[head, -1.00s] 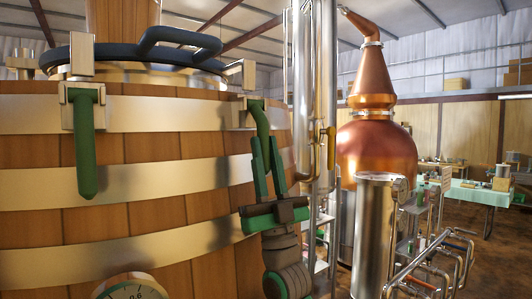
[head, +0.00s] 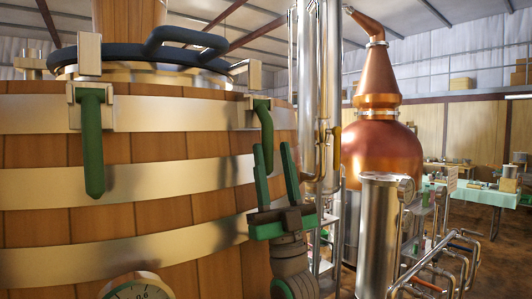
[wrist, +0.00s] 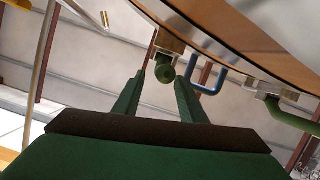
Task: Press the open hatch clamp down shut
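Two green-handled clamps sit at the wooden vat's rim, under the dark hatch ring (head: 120,55). The left clamp's handle (head: 92,150) hangs straight down; the right clamp's handle (head: 265,130) curves outward and down. I cannot tell surely which clamp is the open one. My gripper (head: 272,147) is open and empty, pointing up just below the right clamp. In the wrist view, the rounded end of a green handle (wrist: 165,73) shows between the tips of my gripper (wrist: 160,78), with no visible grip on it. The other clamp (wrist: 285,112) shows at the right.
The vat's banded side (head: 150,185) stands close to the left of my gripper, with a gauge (head: 137,290) low on it. Steel pipes (head: 318,100) rise just to the right. A copper still (head: 380,145) and a steel cylinder (head: 380,235) stand farther right.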

